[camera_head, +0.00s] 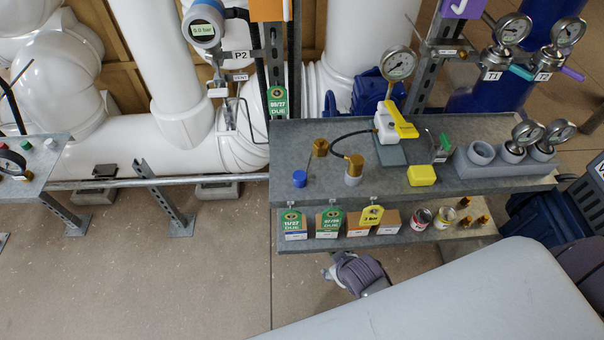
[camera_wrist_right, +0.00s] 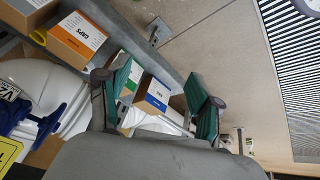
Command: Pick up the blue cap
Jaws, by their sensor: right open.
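The blue cap (camera_head: 299,178) stands on the grey upper shelf (camera_head: 290,140), near its front left corner. Left of a brass fitting on a grey base, it stands free with nothing holding it. In the right wrist view my right gripper (camera_wrist_right: 158,78) is open, its green-padded fingers spread apart and empty. A cardboard box with a blue label (camera_wrist_right: 157,95) shows beyond and between the fingers. The blue cap does not show in the wrist view. I cannot make out the right fingers in the head view. My left gripper is not in view.
A yellow cap (camera_head: 422,175), a grey socket block (camera_head: 500,160) and gauges share the upper shelf. Tagged boxes, cans and brass fittings line the lower shelf (camera_head: 410,237). White pipes stand behind. Open floor (camera_head: 150,280) lies at the left front.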

